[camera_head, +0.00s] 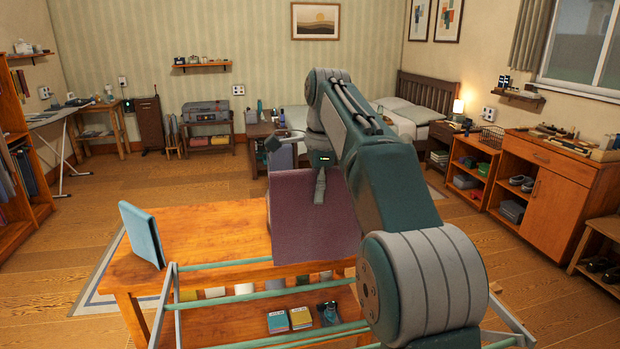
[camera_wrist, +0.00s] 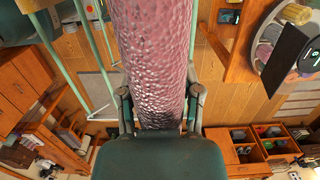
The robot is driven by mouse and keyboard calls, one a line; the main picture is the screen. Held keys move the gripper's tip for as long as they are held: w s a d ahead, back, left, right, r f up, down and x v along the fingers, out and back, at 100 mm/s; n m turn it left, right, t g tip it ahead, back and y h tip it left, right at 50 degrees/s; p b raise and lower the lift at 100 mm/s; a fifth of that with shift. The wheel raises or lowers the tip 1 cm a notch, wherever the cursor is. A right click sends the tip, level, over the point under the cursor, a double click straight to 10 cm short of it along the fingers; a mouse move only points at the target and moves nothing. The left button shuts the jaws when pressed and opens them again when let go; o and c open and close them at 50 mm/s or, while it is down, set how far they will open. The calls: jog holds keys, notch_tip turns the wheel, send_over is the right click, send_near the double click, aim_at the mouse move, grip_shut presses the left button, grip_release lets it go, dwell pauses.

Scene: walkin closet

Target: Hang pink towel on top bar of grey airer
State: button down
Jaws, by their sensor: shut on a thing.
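The pink towel (camera_head: 312,220) hangs down as a broad, dull pink sheet from my gripper (camera_head: 298,165), over the wooden table. In the wrist view the towel (camera_wrist: 155,60) is pinched between the two fingers of my gripper (camera_wrist: 159,106) and fills the middle of the picture. The grey airer (camera_head: 168,305) stands in the near foreground with pale green bars, one of them a top bar (camera_head: 225,266). The towel's lower edge appears close to this bar, but I cannot tell whether they touch. My arm hides the airer's right part. Airer rails (camera_wrist: 95,55) also show in the wrist view.
The wooden table (camera_head: 200,225) lies beyond the airer, with a blue upright panel (camera_head: 142,235) at its left end. Small boxes (camera_head: 289,320) sit on a lower shelf. Open floor (camera_head: 180,178) lies behind the table. A cabinet (camera_head: 555,190) stands at right.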

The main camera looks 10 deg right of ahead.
send_over(337, 330)
jog(key=shift+w+f, duration=0.15)
jog(key=shift+f, duration=5.7)
jog(key=shift+w+f, duration=0.15)
jog(key=shift+f, duration=5.7)
jog(key=shift+c, duration=1)
grip_release()
jog(key=r, duration=0.8)
jog(key=d+r, duration=0.1)
jog(key=r, duration=0.2)
jog(key=shift+d+r, duration=0.1)
jog(key=shift+r, duration=0.3)
